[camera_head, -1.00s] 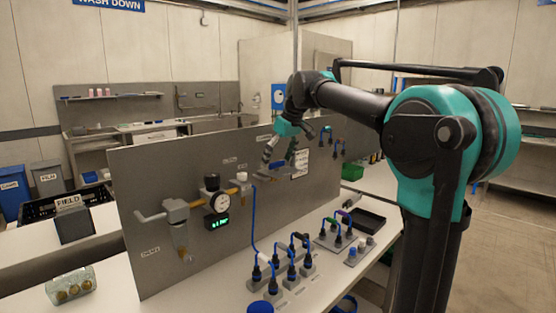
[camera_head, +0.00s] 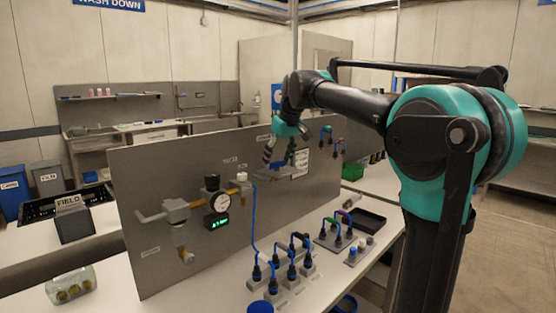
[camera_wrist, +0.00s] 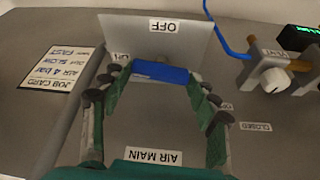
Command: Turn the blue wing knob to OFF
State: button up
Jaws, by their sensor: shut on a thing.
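The blue wing knob (camera_wrist: 160,72) shows in the wrist view as a blue bar lying crosswise between my fingertips. My gripper (camera_wrist: 157,76) is shut on it, with one green, black-padded finger at each end of the bar. An OFF label (camera_wrist: 166,27) is on a pale plate beyond the knob. An ON label (camera_wrist: 121,57) is beside the left finger, and an AIR MAIN label (camera_wrist: 154,156) is below the knob. In the head view my gripper (camera_head: 280,155) is at the grey upright panel (camera_head: 150,170); the knob is mostly hidden there.
A white VENT knob (camera_wrist: 274,80) and a blue hose are to the right in the wrist view. A job card (camera_wrist: 58,78) is at left. In the head view a round gauge (camera_head: 220,202) and green display are on the panel, with several hose plugs (camera_head: 292,265) on the bench below.

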jog(key=m+h, duration=0.1)
jog(key=m, duration=0.3)
jog(key=shift+a+t, duration=0.15)
jog(key=shift+t, duration=0.25)
jog(key=m+h, duration=0.2)
jog(key=m, duration=0.2)
jog(key=shift+a, duration=0.1)
jog(key=m, duration=0.2)
jog(key=m+h, duration=0.1)
jog(key=m, duration=0.1)
jog(key=shift+a+m+h, duration=0.1)
jog(key=shift+m+h, duration=0.2)
jog(key=shift+m+g+h, duration=0.5)
jog(key=shift+m+h, duration=0.1)
jog(key=shift+m, duration=1.3)
jog(key=o, duration=1.2)
jog(key=shift+c, duration=0.2)
